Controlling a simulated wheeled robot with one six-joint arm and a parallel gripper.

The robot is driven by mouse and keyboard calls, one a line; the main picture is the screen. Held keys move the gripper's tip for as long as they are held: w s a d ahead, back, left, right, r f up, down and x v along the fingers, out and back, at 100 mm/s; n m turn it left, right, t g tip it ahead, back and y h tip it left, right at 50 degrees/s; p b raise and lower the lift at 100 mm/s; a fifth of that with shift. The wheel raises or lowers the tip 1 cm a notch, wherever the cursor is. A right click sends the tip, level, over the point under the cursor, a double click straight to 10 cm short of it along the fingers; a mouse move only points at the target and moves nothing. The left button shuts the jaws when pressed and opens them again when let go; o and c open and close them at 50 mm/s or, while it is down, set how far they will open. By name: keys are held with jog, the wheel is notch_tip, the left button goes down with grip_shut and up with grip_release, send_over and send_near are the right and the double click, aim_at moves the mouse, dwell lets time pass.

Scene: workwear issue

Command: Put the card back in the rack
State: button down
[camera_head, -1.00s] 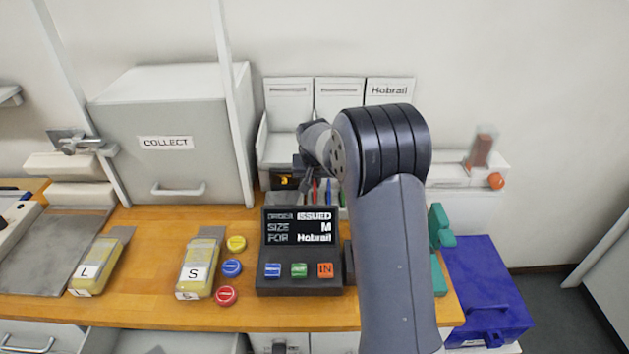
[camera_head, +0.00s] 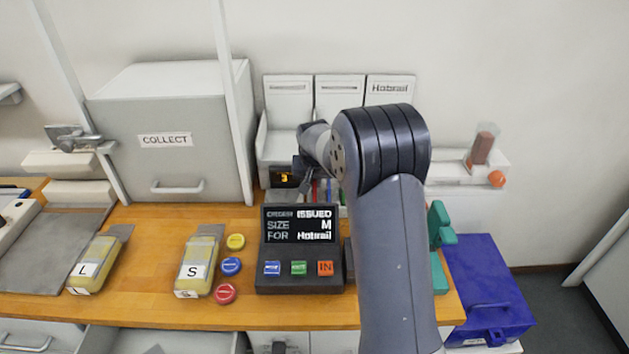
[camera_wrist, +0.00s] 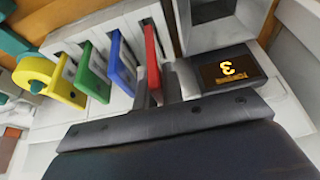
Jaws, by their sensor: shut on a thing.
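In the wrist view, my gripper (camera_wrist: 160,88) is shut on a red card (camera_wrist: 152,55), which stands upright between the fingers. The card's far end is at the white slotted rack (camera_wrist: 75,32); I cannot tell how deep it sits in a slot. A blue card (camera_wrist: 122,62), a green card (camera_wrist: 92,75) and a yellow piece (camera_wrist: 62,85) stand in a row left of it. In the head view, my gripper (camera_head: 304,170) is behind the order terminal (camera_head: 301,250), partly hidden by my arm. The terminal reads ISSUED, size M, for Hobrail.
A small display box (camera_wrist: 232,70) showing a 3 is close right of the gripper. The COLLECT cabinet (camera_head: 165,115) is at left. Packs marked L (camera_head: 98,262) and S (camera_head: 200,262) and several round buttons (camera_head: 231,266) lie on the counter. A blue box (camera_head: 488,290) is at right.

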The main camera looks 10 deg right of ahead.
jog(key=shift+f+b, duration=0.85)
jog(key=shift+f, duration=0.3)
dwell(0.4)
jog(key=c, duration=1.5)
grip_release()
jog(key=shift+o, duration=0.2)
jog(key=shift+r, duration=0.1)
jog(key=shift+r+p, duration=2.8)
jog(key=shift+r, duration=1.65)
jog(key=shift+f, duration=0.1)
